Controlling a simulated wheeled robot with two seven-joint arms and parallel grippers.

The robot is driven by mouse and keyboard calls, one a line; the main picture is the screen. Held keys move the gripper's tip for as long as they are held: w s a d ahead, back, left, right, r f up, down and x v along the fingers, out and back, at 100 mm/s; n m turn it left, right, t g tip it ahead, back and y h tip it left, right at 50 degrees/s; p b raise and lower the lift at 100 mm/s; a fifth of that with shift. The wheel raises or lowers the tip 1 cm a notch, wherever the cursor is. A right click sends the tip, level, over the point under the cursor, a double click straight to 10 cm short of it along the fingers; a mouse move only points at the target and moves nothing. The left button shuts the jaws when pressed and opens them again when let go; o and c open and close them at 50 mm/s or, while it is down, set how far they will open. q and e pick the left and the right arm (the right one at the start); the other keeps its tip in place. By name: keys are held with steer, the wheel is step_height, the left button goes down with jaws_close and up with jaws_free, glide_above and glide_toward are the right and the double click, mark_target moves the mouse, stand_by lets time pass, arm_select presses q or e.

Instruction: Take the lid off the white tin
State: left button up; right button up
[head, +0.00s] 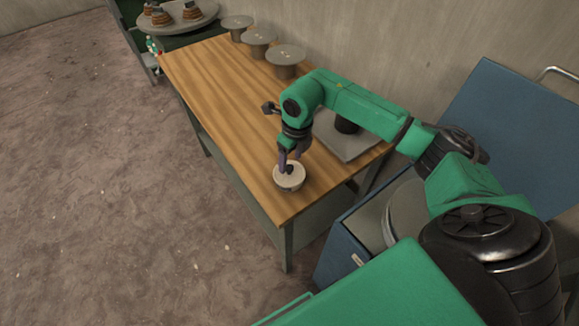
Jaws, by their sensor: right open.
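The white tin (289,184) stands upright near the front end of the wooden table. Its pale round lid (286,175) is on top, with a small dark knob. My right gripper (288,165) points down at the lid, its fingers around or just above the knob. It is open. Whether the fingers touch the knob I cannot tell. My left gripper is not in view.
The wooden table (215,80) has much free room to the left. Several grey round stands (286,60) line its back edge. A grey square plate (345,145) with a dark cylinder lies behind my right arm. A blue box with an open lid (510,115) stands at the right.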

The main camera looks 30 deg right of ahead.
steer(key=shift+a+f, duration=0.15)
steer(key=shift+f, duration=1)
jaws_close()
steer(key=shift+r, duration=0.1)
